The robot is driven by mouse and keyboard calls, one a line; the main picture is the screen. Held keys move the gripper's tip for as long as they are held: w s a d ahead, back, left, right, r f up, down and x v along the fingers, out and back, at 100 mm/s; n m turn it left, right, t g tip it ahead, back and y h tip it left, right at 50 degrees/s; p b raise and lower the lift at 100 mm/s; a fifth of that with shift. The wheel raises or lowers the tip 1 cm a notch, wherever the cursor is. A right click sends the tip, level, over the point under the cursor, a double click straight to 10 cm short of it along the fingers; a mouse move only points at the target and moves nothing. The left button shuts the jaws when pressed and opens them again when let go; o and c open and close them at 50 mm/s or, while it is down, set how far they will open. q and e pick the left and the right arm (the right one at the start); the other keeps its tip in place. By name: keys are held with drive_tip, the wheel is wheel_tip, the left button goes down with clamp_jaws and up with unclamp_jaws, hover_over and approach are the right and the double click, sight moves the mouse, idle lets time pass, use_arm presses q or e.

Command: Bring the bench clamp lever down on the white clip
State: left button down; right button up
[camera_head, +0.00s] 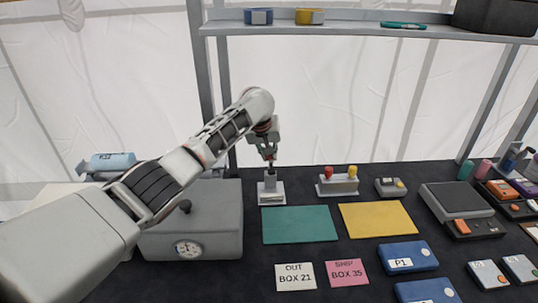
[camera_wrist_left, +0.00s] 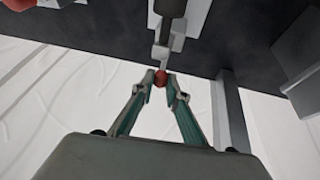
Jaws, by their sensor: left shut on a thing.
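The bench clamp (camera_head: 270,193) stands at the back of the dark bench, left of centre, behind the green mat. My left gripper (camera_head: 269,158) is directly above it, pointing down. In the left wrist view its two fingers (camera_wrist_left: 160,82) close on the red tip (camera_wrist_left: 160,77) of the clamp lever. The lever's grey shaft (camera_wrist_left: 163,52) runs from the tip toward the clamp body and looks raised. I cannot make out the white clip; it is too small or hidden at the clamp. My right gripper is out of view.
A grey box with a gauge (camera_head: 215,232) stands left of the clamp, under my left arm. A block with red and yellow knobs (camera_head: 338,187) is close to its right. Green (camera_head: 300,225) and yellow (camera_head: 378,220) mats lie in front. A shelf (camera_head: 350,29) spans above.

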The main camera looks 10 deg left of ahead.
sight(271, 163)
use_arm(q)
drive_tip(key=shift+s, duration=0.1)
drive_tip(key=shift+s+d+r+t+y, duration=0.25)
drive_tip(key=shift+s+t, duration=0.3)
drive_tip(key=shift+t, duration=0.5)
drive_tip(key=shift+s+d+r+t+y, duration=0.15)
drive_tip(key=shift+s+t, duration=0.35)
drive_tip(key=shift+t, duration=0.55)
drive_tip(key=shift+s+r+m+t+y, duration=0.15)
drive_tip(key=shift+s+t, duration=0.15)
drive_tip(key=shift+t, duration=0.25)
drive_tip(key=shift+s+r+m+t+y, duration=0.15)
drive_tip(key=shift+s+t, duration=0.1)
drive_tip(key=shift+t, duration=0.3)
drive_tip(key=c, duration=2)
unclamp_jaws()
